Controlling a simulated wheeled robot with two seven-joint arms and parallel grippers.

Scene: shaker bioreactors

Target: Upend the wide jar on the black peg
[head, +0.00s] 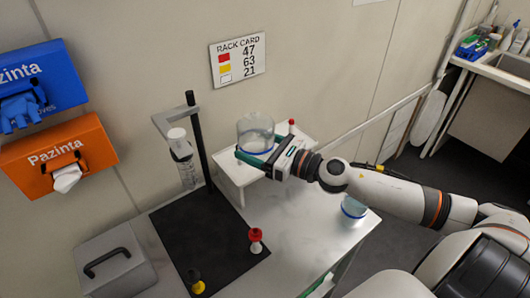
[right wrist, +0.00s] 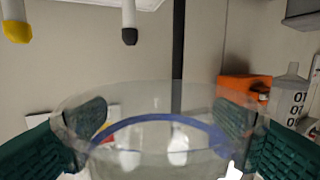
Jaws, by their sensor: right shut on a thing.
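The wide jar (head: 256,128) is clear, with a blue ring near its lower end. My right gripper (head: 258,158) is shut on it, one finger on each side. In the right wrist view the clear jar (right wrist: 165,100) fills the space between the two green finger pads. The jar is over the raised white stand; I cannot tell whether they touch, or which end is open. In the right wrist view a black-tipped white rod (right wrist: 129,28) shows at the top, apart from the jar; I cannot tell if it is the black peg. My left gripper is out of view.
A black mat (head: 210,235) bears a dark post (head: 199,145) with a clamped bottle (head: 182,150), a red-topped piece (head: 256,238) and a yellow-topped piece (head: 195,282). A grey case (head: 115,265) stands left. A blue-rimmed vessel (head: 354,207) stands right, under my arm.

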